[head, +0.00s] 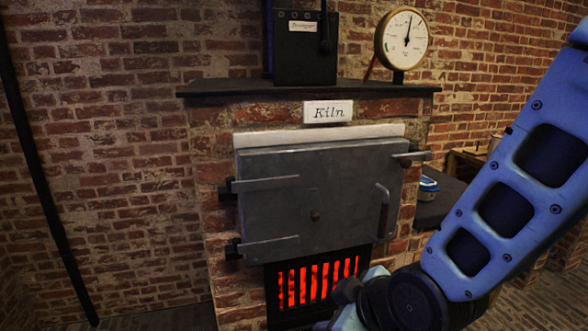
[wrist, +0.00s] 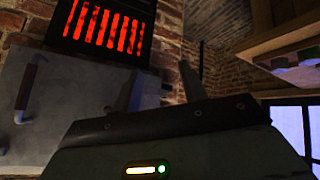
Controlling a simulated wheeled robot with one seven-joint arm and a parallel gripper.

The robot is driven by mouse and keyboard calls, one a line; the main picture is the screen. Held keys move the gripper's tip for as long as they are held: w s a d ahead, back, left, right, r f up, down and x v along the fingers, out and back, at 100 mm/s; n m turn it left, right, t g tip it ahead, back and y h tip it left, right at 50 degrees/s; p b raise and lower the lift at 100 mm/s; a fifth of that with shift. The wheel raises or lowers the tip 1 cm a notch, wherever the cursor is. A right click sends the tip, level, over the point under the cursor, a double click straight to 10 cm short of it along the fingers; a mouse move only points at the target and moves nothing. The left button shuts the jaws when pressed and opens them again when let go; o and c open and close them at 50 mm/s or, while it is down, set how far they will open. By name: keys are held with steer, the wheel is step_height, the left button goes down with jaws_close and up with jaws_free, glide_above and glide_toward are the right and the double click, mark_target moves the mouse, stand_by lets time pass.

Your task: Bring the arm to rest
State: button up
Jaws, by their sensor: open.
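My blue arm reaches in from the right edge of the head view down to its bottom edge, in front of the kiln (head: 222,150). My gripper (wrist: 163,70) shows in the wrist view, with its two dark fingers apart and nothing between them. The fingers stand out against the brick wall and the kiln front. The wrist picture appears upside down, with the glowing red grate (wrist: 108,25) above the grey kiln door (wrist: 70,105). In the head view I cannot make out the fingers.
The kiln door (head: 290,195) is shut, with a handle (head: 384,210) on its right. The grate (head: 318,280) glows red below. A dial gauge (head: 405,40) and a dark box (head: 305,60) stand on top. A dark ledge with a small container (head: 427,187) is at right.

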steer(key=s+d+r+m+g+h, duration=0.1)
steer(key=s+d+r+g+h, duration=0.1)
steer(key=s, duration=0.5)
steer(key=s+d+r+m+g+h, duration=0.1)
steer(key=s+d+r+m+g, duration=0.1)
steer(key=s, duration=0.6)
steer(key=d+r+g, duration=0.1)
steer(key=d+g, duration=0.1)
steer(key=d, duration=0.1)
steer(key=shift+s+d+m+g+h+p, duration=0.2)
steer(key=shift+m+g+h+p, duration=0.1)
steer(key=shift+g+h+p, duration=0.1)
